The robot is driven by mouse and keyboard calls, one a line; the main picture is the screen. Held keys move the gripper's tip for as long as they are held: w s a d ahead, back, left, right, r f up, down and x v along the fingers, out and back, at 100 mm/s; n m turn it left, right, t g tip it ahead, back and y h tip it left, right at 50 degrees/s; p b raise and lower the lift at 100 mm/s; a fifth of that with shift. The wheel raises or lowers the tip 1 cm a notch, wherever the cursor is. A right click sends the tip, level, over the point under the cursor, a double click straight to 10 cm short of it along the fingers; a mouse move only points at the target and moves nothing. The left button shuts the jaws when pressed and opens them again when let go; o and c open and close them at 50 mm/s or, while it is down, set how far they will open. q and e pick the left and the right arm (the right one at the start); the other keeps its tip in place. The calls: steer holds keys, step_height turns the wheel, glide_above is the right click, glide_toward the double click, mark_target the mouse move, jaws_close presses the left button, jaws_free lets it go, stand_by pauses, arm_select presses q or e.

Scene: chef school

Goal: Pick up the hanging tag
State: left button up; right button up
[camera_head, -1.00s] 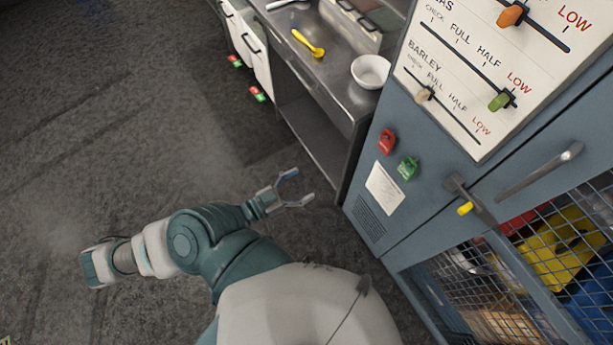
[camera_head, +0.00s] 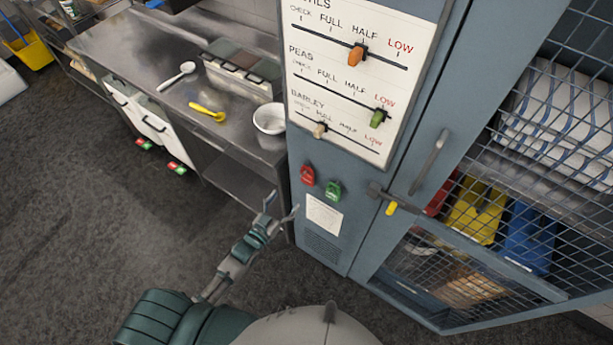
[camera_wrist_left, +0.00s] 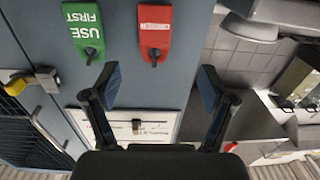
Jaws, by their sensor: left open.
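Two hanging tags are on the side of the blue-grey cabinet below the level board. The red tag (camera_head: 307,175) hangs at the left and the green tag (camera_head: 333,190) just right of it. In the left wrist view the green tag (camera_wrist_left: 80,40) reads "USE FIRST" and the red tag (camera_wrist_left: 155,30) hangs beside it, each on a dark hook. My left gripper (camera_head: 282,206) is open and empty, to the lower left of the tags. In the left wrist view its fingers (camera_wrist_left: 157,82) are spread, apart from both tags. My right gripper is out of view.
A white notice (camera_head: 323,215) is on the cabinet below the tags. A latch with a yellow end (camera_head: 391,208) sticks out at the right. A steel counter (camera_head: 140,45) with a white bowl (camera_head: 270,118) and yellow spoon (camera_head: 207,112) stands left.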

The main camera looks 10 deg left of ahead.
mark_target(306, 177)
arm_select(q)
steer(key=x, duration=0.7)
steer(key=p+x, duration=0.1)
steer(key=x, duration=0.2)
steer(key=shift+w+d+f, duration=0.2)
steer(key=shift+w+d, duration=0.05)
steer(key=shift+d, duration=0.2)
steer(key=shift+s, duration=0.1)
steer(key=c, duration=1.1)
steer(key=shift+r, duration=0.15)
steer(key=shift+r, duration=0.2)
steer(key=v, duration=0.6)
steer(key=b+v, duration=0.1)
steer(key=v, duration=0.5)
steer(key=r+v, duration=0.1)
steer(key=v, duration=0.5)
steer(key=shift+r+b, duration=0.1)
steer(key=shift+b, duration=0.25)
